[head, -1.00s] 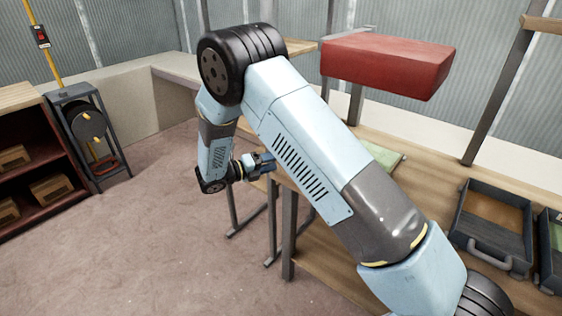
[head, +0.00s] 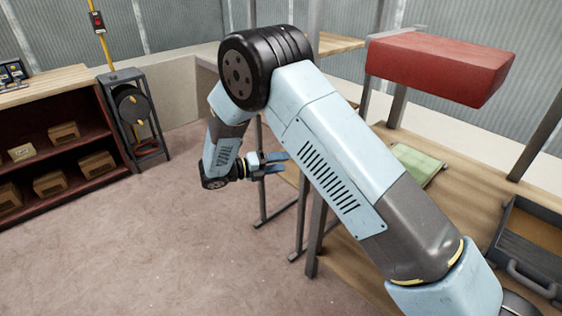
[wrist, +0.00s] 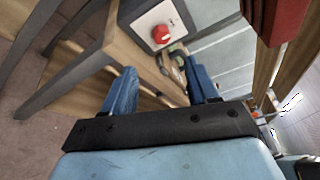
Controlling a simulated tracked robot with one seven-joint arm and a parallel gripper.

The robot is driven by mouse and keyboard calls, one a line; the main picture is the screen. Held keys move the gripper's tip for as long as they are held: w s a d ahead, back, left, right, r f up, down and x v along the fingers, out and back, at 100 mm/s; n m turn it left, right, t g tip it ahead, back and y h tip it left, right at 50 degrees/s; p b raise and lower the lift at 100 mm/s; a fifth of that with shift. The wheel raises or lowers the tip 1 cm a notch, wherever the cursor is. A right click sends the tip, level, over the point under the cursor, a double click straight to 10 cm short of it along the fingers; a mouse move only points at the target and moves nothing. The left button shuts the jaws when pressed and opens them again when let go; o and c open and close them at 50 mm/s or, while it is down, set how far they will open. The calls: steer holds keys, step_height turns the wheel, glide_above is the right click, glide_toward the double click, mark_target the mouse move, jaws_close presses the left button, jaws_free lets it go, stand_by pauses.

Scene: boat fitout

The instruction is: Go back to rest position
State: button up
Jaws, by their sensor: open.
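My gripper (head: 277,165) hangs at the end of my folded arm, left of the wooden bench in the head view. Its blue fingers are apart, and nothing shows between them in the head view. In the wrist view my gripper (wrist: 162,88) has one finger on each side, pointing towards wooden boards and grey legs beyond. I see no object held. Part of the bench behind my arm is hidden.
The wooden bench (head: 465,190) carries a green item (head: 417,165) and a grey tray (head: 535,232). A red block (head: 440,65) sits above it. A dark red shelf (head: 60,160) with small boxes and a reel stand (head: 135,115) are left. Floor (head: 170,250) between is clear.

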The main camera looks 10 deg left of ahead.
steer(key=s+d+r+m+g+y, duration=0.35)
steer(key=d+r+m, duration=0.6)
steer(key=d, duration=0.35)
steer(key=s+d+r+m+g+y, duration=0.2)
steer(key=d+r+m+g, duration=0.3)
steer(key=d+r+m, duration=0.5)
steer(key=s+d+r+m+t+y, duration=0.2)
steer(key=s+d+r+m+y, duration=0.2)
steer(key=s+d+m, duration=0.3)
steer(key=s+d+r+m+t+y, duration=0.3)
steer(key=s+d+r+m+y, duration=0.2)
steer(key=s+m, duration=0.6)
steer(key=shift+s+d+r, duration=0.5)
steer(key=shift+s+d, duration=0.6)
steer(key=shift+s, duration=1)
steer(key=shift+m+t, duration=0.25)
